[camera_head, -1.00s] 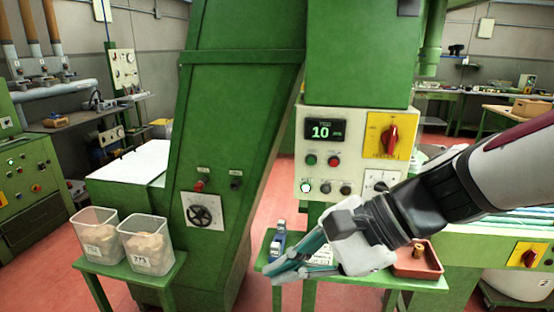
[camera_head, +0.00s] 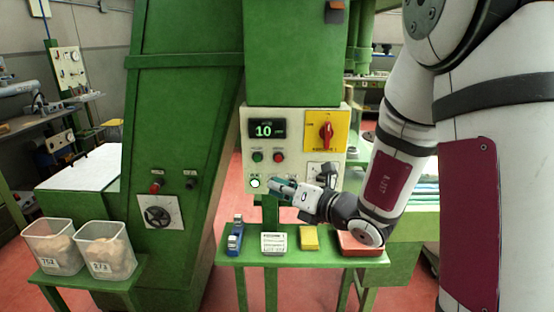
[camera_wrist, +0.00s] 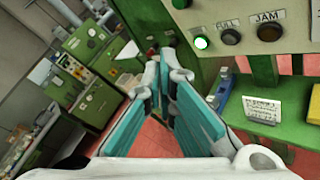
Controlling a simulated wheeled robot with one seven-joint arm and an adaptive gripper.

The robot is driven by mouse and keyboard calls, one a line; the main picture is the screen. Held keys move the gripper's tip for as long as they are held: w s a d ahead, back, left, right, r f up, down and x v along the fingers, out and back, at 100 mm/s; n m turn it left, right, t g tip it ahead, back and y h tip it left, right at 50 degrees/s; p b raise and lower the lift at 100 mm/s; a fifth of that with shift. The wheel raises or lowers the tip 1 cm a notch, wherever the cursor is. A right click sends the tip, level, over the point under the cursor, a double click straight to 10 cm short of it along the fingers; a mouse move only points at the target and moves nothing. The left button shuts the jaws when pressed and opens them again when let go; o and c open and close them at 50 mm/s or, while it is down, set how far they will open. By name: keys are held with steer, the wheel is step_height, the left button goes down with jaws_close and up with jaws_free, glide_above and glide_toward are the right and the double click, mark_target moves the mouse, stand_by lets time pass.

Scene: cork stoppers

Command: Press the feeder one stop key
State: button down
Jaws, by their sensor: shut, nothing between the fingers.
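The white control panel (camera_head: 296,172) on the green machine carries a display reading 10, a green button (camera_head: 257,156) and a red button (camera_head: 279,157). Their labels are too small to read. My gripper (camera_head: 271,182) is shut and empty, in front of the panel's lower left, below these buttons. A lit lamp (camera_head: 254,183) shows just left of the fingertips. Another red button (camera_head: 157,184) sits on the sloped green housing.
A yellow plate with a red rotary switch (camera_head: 326,131) is at the panel's upper right. Below, a green bench (camera_head: 300,257) holds a blue item (camera_head: 236,235), a card (camera_head: 274,243), a yellow block (camera_head: 309,238) and a red tray (camera_head: 358,246). Clear bins (camera_head: 106,250) stand left.

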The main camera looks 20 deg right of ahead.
mark_target(278, 159)
steer(key=shift+w+d, duration=0.1)
stand_by(0.3)
steer(key=shift+w+d+b, duration=0.4)
steer(key=shift+w+d, duration=0.05)
steer(key=shift+w, duration=0.9)
steer(key=shift+w+d+b, duration=0.35)
steer(key=shift+w+d, duration=0.05)
steer(key=shift+w, duration=1)
steer(key=shift+w+d+b, duration=0.4)
steer(key=shift+w+d, duration=0.05)
steer(key=shift+w, duration=0.9)
steer(key=shift+w, duration=0.15)
steer(key=shift+w+d, duration=0.15)
steer(key=shift+w, duration=0.1)
steer(key=shift+w+d+b, duration=0.1)
steer(key=shift+w+b, duration=0.25)
steer(key=shift+w, duration=0.05)
steer(key=shift+s+a, duration=0.25)
steer(key=shift+s, duration=0.55)
